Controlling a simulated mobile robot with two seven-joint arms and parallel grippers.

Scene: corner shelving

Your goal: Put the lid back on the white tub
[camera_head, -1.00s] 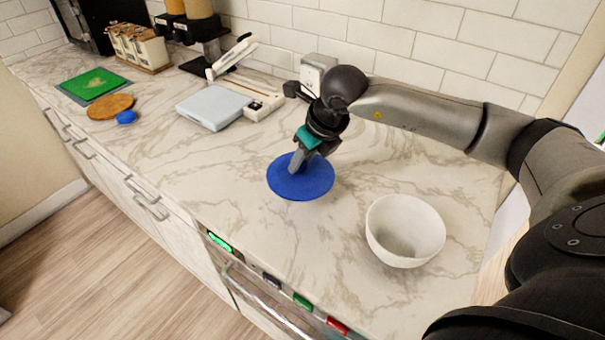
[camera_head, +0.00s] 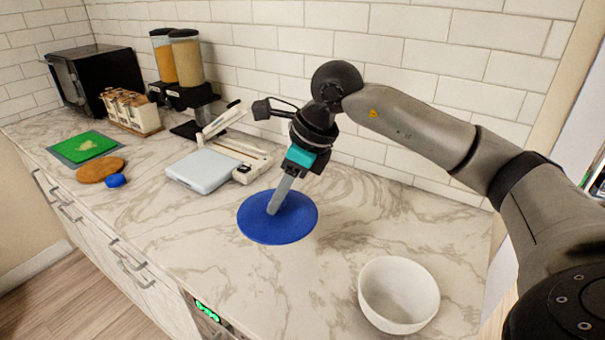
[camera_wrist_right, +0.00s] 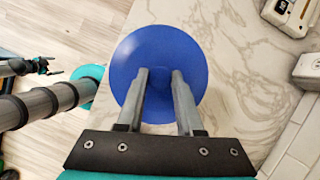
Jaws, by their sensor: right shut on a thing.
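The lid is a round blue disc (camera_head: 262,232) in the head view, and it also fills the middle of the wrist view (camera_wrist_right: 155,50). My right gripper (camera_head: 277,207) points down onto the middle of the lid and is shut on it; what the fingertips (camera_wrist_right: 160,75) grip is hard to see. The lid appears to be held above the counter. The white tub (camera_head: 398,295), round and bowl-shaped, stands upright and uncovered at the lower right of the head view, apart from the lid.
A white scale-like device (camera_head: 203,170) stands behind and left of the lid. A green board (camera_head: 85,147), a round wooden board (camera_head: 101,170) and a small blue object (camera_head: 115,181) lie farther left. Dispensers (camera_head: 187,60) stand by the wall. The marble counter (camera_head: 320,275) between lid and tub is clear.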

